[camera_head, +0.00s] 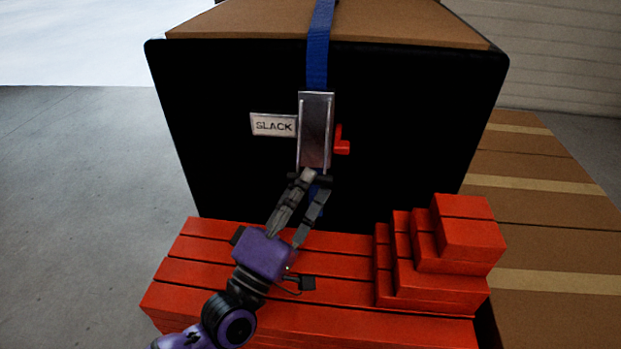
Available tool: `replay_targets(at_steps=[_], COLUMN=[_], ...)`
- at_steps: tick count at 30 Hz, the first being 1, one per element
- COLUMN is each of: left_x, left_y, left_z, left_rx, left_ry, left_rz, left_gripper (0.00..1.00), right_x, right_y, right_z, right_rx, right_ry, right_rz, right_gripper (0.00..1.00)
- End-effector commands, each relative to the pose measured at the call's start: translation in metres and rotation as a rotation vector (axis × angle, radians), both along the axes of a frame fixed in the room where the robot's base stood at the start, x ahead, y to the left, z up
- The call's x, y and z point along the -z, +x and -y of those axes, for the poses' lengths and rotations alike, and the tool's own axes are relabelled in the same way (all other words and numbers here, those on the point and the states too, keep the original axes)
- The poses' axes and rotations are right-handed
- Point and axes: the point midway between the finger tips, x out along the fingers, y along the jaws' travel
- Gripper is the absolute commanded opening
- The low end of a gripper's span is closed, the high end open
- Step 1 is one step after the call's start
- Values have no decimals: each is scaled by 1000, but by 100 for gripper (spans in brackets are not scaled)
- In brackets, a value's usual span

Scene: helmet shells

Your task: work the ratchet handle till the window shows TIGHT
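The ratchet (315,130) is a metal plate on a blue strap (319,50) running down the front of a black panel. Its handle bar (322,179) is the dark crosspiece at the plate's lower end. A window (274,125) left of the ratchet reads SLACK. A red lever (342,142) sticks out at the ratchet's right side. My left gripper (312,183) is at the handle bar, its two fingers reaching up to it from below. The fingers are apart; whether they touch or grip the bar I cannot tell. My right gripper is not in view.
The black panel (220,130) stands behind, with a cardboard box top (400,22) above it. Red slatted steps (340,292) with a stacked red block (468,235) lie below and right of my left arm. Taped cardboard boxes (545,210) stand at right. Grey floor at left is clear.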

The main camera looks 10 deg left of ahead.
Motion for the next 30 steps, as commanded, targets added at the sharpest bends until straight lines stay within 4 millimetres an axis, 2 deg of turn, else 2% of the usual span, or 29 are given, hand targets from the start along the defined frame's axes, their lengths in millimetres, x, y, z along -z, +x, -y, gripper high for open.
replay_targets(at_steps=[6,12,18,25,26,30], left_x=[23,36,41,42,42,32], left_y=[-40,-68,-79,-80,-80,-83], left_z=[-19,-32,-37,-37,-37,-38], left_rx=[1,1,1,2,2,-2], left_ry=[5,2,0,-2,-2,-2], left_rz=[-4,-3,0,0,0,-3], left_gripper=[34,34,34,34,33,14], right_x=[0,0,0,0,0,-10], right_y=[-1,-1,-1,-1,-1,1], right_z=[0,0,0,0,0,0], right_rx=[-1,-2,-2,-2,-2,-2], right_ry=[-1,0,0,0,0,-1], right_rz=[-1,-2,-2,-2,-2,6], right_gripper=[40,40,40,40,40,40])
